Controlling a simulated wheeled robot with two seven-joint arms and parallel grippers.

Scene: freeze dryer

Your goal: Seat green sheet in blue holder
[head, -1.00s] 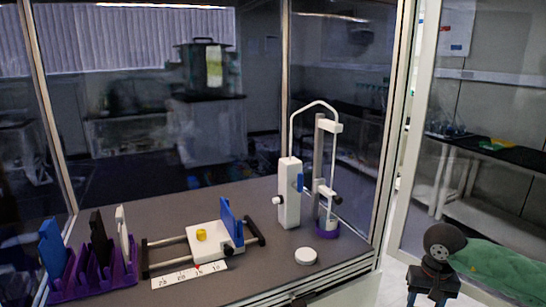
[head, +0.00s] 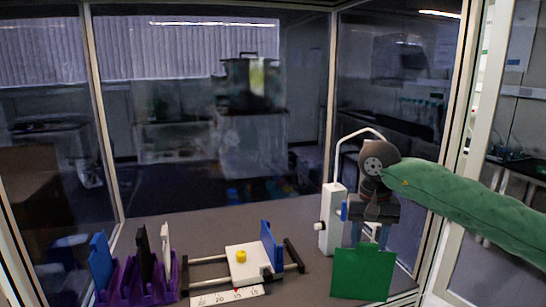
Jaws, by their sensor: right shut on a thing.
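The green sheet (head: 363,273) hangs upright below my right gripper (head: 370,236), at the right front of the bench. My right gripper is shut on its top edge, and the fingers are partly hidden. A blue upright plate (head: 271,243), which may be the blue holder, stands at the right end of the white sliding block, left of the green sheet and apart from it. Another blue upright piece (head: 100,262) stands in the purple rack at the far left. My left gripper is not in view.
The purple rack (head: 171,285) also holds a black and a white upright piece. A white block with a yellow knob (head: 241,256) sits on rails behind a ruler strip (head: 227,295). A white stand (head: 332,220) rises just left of my right gripper. Glass walls enclose the bench.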

